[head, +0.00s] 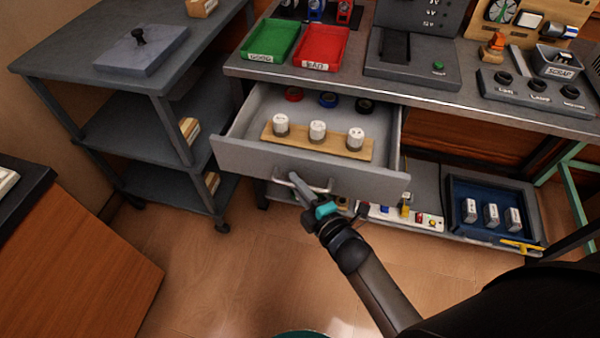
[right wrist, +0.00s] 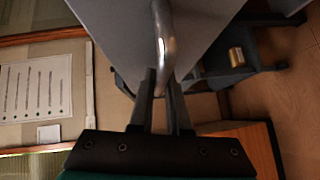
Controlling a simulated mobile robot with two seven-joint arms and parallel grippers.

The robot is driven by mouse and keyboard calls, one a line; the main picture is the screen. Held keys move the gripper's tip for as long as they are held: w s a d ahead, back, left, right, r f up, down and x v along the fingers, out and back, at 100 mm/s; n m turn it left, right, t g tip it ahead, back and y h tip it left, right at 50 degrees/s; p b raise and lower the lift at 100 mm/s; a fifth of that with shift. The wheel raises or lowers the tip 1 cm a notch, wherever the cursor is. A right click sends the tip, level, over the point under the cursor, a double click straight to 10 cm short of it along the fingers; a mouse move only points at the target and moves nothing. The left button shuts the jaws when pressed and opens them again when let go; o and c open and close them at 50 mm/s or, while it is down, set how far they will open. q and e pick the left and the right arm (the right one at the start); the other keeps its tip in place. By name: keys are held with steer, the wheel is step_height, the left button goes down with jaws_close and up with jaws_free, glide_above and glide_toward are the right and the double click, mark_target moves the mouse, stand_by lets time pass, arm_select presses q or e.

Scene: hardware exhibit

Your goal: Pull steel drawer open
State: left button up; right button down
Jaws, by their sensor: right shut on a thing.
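The grey steel drawer (head: 258,160) stands open under the workbench. Its inside shows a wooden strip with three white cylinders and several coloured rings behind it. A shiny bar handle (head: 318,188) is on its front. My right gripper (head: 297,182) is at the left part of this handle, its fingers shut on the bar. In the right wrist view the handle (right wrist: 163,45) runs between the two fingers (right wrist: 161,88), beside the grey drawer front (right wrist: 205,30). My left gripper is not in view.
The workbench top (head: 345,82) carries a green tray (head: 270,40), a red tray (head: 321,48) and a control box. A grey shelved cart (head: 75,65) stands left. A blue tray (head: 455,212) lies on the lower shelf right. The floor before the drawer is clear.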

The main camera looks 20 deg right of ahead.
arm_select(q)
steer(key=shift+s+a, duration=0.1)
arm_select(e)
steer(key=shift+s+a, duration=0.15)
steer(key=shift+s, duration=0.1)
steer(key=c, duration=0.9)
jaws_free()
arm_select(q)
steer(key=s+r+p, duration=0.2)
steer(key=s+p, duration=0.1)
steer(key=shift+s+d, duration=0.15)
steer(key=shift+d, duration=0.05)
arm_select(e)
steer(key=v, duration=1.5)
steer(key=shift+s+r, duration=0.1)
steer(key=shift+s, duration=0.05)
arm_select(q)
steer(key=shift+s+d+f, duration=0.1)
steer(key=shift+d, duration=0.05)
